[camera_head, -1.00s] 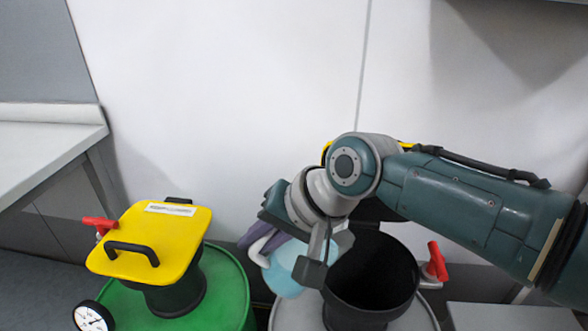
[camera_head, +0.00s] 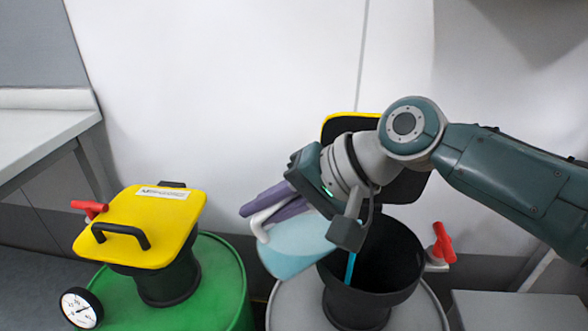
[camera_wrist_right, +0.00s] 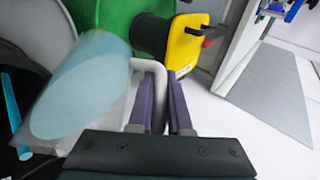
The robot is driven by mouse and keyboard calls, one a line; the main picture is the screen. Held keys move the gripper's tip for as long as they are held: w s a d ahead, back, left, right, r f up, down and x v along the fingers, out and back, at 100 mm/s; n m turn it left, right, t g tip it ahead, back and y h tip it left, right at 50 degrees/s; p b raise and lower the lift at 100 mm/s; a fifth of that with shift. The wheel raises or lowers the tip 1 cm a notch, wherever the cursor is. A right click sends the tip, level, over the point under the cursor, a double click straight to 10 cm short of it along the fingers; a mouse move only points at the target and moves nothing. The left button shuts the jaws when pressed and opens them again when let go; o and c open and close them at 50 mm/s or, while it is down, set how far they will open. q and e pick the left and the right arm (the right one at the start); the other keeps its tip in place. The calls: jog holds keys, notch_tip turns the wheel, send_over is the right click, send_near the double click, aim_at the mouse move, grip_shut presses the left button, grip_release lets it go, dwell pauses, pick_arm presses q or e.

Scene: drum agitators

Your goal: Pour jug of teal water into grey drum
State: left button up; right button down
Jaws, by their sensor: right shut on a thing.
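The translucent jug of teal water (camera_head: 293,247) is tilted over the rim of the black funnel on the grey drum (camera_head: 284,310). A thin teal stream (camera_head: 350,268) falls from it into the funnel (camera_head: 398,262). My right gripper (camera_head: 262,208) is shut on the jug's white handle; its purple fingers clasp the handle in the right wrist view (camera_wrist_right: 164,105). The jug's teal water (camera_wrist_right: 82,85) and the stream also show there. The grey drum's yellow-edged lid stands open behind the funnel, partly hidden by my arm. My left gripper is not in view.
A green drum (camera_head: 222,285) with a closed yellow lid (camera_head: 150,225), a black handle and a gauge (camera_head: 81,308) stands at the left. A red valve handle (camera_head: 442,243) is right of the funnel. A pale table (camera_head: 45,140) is at the far left.

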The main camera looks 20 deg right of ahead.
jog(key=shift+d+r+b, duration=0.1)
jog(key=shift+r+b, duration=0.05)
jog(key=shift+b, duration=0.35)
jog(key=shift+d+y+b, duration=0.1)
jog(key=shift+y+b, duration=0.4)
dwell(0.4)
jog(key=shift+d+r+t+y+b, duration=0.2)
jog(key=shift+t+y+b, duration=0.1)
jog(key=shift+b, duration=0.45)
jog(key=shift+s+d+m+y+b, duration=0.1)
jog(key=shift+d+m+y+b, duration=0.15)
jog(key=shift+b, duration=0.5)
dwell(0.4)
jog(key=shift+d+r+t+y+b, duration=0.25)
jog(key=shift+r+t+b, duration=0.1)
jog(key=shift+b, duration=0.15)
dwell(0.4)
jog(key=shift+s+d+r+m+y+b, duration=0.2)
jog(key=shift+d+r+y+b, duration=0.25)
jog(key=shift+b, duration=0.3)
dwell(0.4)
jog(key=shift+d+y+b, duration=0.35)
jog(key=shift+d+b, duration=0.2)
jog(key=shift+b, duration=0.25)
jog(key=shift+s+d+m+t+y+b, duration=0.15)
jog(key=shift+d+m+t+y+b, duration=0.1)
jog(key=shift+d+b, duration=0.25)
jog(key=shift+s+d+m+t+y+b, duration=0.1)
jog(key=shift+d+y+b, duration=0.2)
jog(key=shift+b, duration=0.3)
